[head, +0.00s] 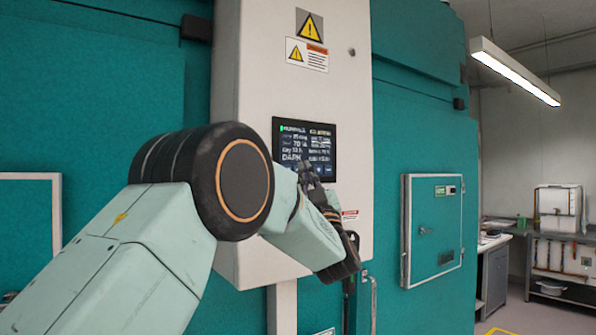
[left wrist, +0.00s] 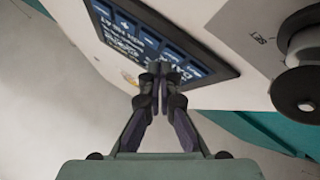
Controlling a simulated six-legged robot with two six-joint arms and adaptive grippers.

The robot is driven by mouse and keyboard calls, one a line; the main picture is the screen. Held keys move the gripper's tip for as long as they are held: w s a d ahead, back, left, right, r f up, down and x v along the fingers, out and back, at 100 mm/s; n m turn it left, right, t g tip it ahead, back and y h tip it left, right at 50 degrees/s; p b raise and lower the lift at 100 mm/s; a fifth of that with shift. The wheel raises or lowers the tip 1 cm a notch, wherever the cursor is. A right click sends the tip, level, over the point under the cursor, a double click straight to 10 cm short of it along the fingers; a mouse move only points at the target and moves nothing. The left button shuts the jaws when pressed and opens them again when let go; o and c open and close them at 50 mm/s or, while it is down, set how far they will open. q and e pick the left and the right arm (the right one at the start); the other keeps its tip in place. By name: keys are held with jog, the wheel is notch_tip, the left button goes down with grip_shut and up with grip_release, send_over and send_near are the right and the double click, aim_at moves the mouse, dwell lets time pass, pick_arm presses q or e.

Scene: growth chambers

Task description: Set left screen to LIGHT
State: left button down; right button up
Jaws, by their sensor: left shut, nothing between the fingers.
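The left screen (head: 305,138) is a dark panel with white and blue text on a pale control cabinet (head: 345,75). In the left wrist view, the screen (left wrist: 125,38) is tilted, with a row of blue buttons. My left gripper (left wrist: 160,75) is shut and empty, its tips at the screen's edge by the larger text. I cannot tell whether they touch. My right gripper is not in view.
A dark knob (left wrist: 302,90) beside the word SET juts from the cabinet near the screen. Warning labels (head: 309,25) are above the screen. Teal chamber walls (head: 415,125) flank the cabinet, with a small framed door (head: 432,230) at right. A bench with equipment stands far right.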

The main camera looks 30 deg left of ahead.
pick_arm(q)
jog(key=shift+w+a, duration=0.2)
jog(key=shift+a, duration=0.25)
dwell(0.6)
jog(key=shift+d, duration=0.1)
jog(key=shift+s+d+b, duration=0.35)
jog(key=shift+d+b, duration=0.2)
jog(key=shift+d, duration=0.05)
jog(key=d, duration=0.1)
jog(key=s+d+b, duration=0.1)
jog(key=d, duration=0.1)
jog(key=s+d+b, duration=0.1)
jog(key=shift+d, duration=0.2)
dwell(0.5)
jog(key=shift+w, duration=0.1)
dwell(0.7)
